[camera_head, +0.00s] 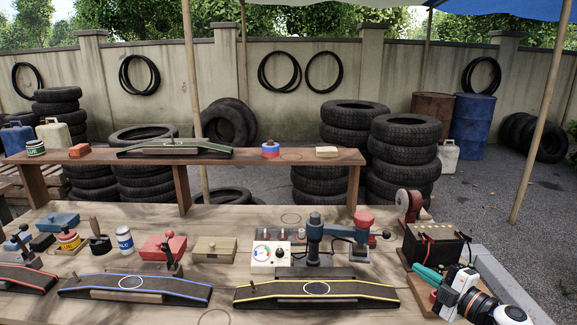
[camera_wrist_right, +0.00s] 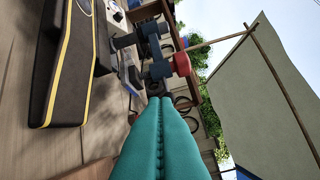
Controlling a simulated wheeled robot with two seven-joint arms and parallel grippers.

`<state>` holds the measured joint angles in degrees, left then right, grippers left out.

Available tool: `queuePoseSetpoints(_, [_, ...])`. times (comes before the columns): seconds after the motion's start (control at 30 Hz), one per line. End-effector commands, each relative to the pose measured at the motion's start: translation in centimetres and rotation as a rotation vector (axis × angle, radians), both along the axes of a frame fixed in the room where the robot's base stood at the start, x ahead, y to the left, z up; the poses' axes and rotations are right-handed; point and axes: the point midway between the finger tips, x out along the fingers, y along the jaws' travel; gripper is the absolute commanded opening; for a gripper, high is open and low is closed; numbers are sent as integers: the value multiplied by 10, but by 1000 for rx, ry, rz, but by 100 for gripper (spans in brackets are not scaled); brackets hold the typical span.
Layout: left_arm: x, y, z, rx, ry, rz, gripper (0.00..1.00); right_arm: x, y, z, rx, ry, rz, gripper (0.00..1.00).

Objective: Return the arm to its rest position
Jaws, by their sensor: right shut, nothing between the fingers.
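My right gripper (camera_head: 416,268) is at the lower right of the head view, over the right end of the workbench, with its white, black and orange arm behind it. Its teal fingers point left and slightly up, toward the bench fixtures. In the right wrist view the teal fingers (camera_wrist_right: 161,102) lie pressed together along their length, with nothing between them. A black battery (camera_head: 438,250) stands just behind the gripper. I cannot tell whether they touch. My left gripper is not in view.
The wooden workbench (camera_head: 215,289) carries a yellow-edged ramp (camera_head: 372,294), a blue-edged ramp (camera_head: 75,286), a white gauge box (camera_head: 269,255) and a blue-and-red fixture (camera_head: 315,232). A raised shelf (camera_head: 345,158) runs along the back. A red reel (camera_head: 409,203) stands near the battery.

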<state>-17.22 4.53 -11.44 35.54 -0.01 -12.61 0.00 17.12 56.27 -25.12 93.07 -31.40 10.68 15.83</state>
Motion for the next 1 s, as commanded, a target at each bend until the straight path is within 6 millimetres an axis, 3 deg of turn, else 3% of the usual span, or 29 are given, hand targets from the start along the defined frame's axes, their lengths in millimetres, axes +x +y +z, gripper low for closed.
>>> queuePoseSetpoints(0.03, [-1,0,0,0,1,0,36,-9,23,-17,89,27,-49,0])
queuePoseSetpoints(0.1, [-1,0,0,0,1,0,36,-22,43,-37,204,79,-157,0])
queuePoseSetpoints(0.27, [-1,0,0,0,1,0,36,-71,69,-87,428,283,-425,0])
queuePoseSetpoints(0.4, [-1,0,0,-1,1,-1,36,-134,85,-131,565,537,-653,0])
queuePoseSetpoints(0.5, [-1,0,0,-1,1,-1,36,-180,93,-152,621,711,-777,0])
queuePoseSetpoints(0.73, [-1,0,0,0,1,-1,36,-262,111,-176,670,1010,-944,0])
queuePoseSetpoints(1.0, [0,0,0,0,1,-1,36,-339,129,-181,689,1285,-1056,0])
